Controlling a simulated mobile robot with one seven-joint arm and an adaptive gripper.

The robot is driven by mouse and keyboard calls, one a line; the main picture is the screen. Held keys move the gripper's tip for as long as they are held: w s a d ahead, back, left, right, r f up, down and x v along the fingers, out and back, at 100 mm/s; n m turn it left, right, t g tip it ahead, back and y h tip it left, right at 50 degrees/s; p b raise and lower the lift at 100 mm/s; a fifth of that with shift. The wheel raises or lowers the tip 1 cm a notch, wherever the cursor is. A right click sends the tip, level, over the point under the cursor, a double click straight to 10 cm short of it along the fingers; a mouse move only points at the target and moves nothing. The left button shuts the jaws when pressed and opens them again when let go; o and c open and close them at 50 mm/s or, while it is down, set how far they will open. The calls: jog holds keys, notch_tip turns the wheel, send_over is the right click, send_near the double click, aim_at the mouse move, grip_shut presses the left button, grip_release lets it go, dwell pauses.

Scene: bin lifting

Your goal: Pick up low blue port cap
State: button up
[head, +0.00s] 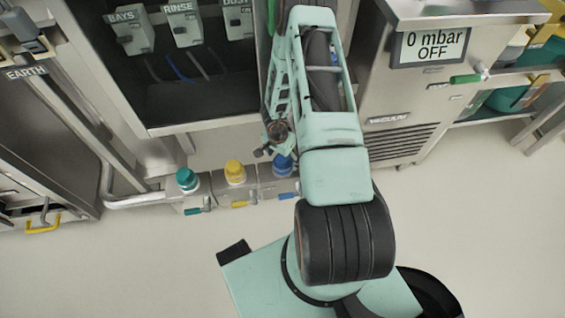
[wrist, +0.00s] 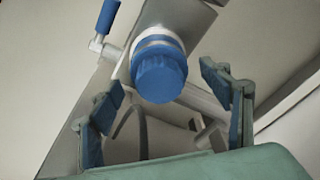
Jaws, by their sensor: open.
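The blue port cap (wrist: 160,78) sits on the pale neck of its container in the wrist view, between and a little beyond my fingertips. In the head view the blue cap (head: 284,165) is the rightmost in a low row of capped containers and is partly hidden by my arm. My gripper (wrist: 160,90) is open, with one blue-padded finger on each side of the cap, apart from it. In the head view my gripper (head: 270,143) is just above and left of the cap, partly covered by my own arm.
A yellow cap (head: 235,171) and a green cap (head: 187,180) stand to the left in the same row. A blue-handled valve (wrist: 107,18) is at upper left in the wrist view. Steel cabinets rise behind the row. The floor (head: 480,230) at right is clear.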

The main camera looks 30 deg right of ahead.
jog(key=c, duration=1.5)
jog(key=shift+o, duration=0.2)
jog(key=shift+r, duration=0.25)
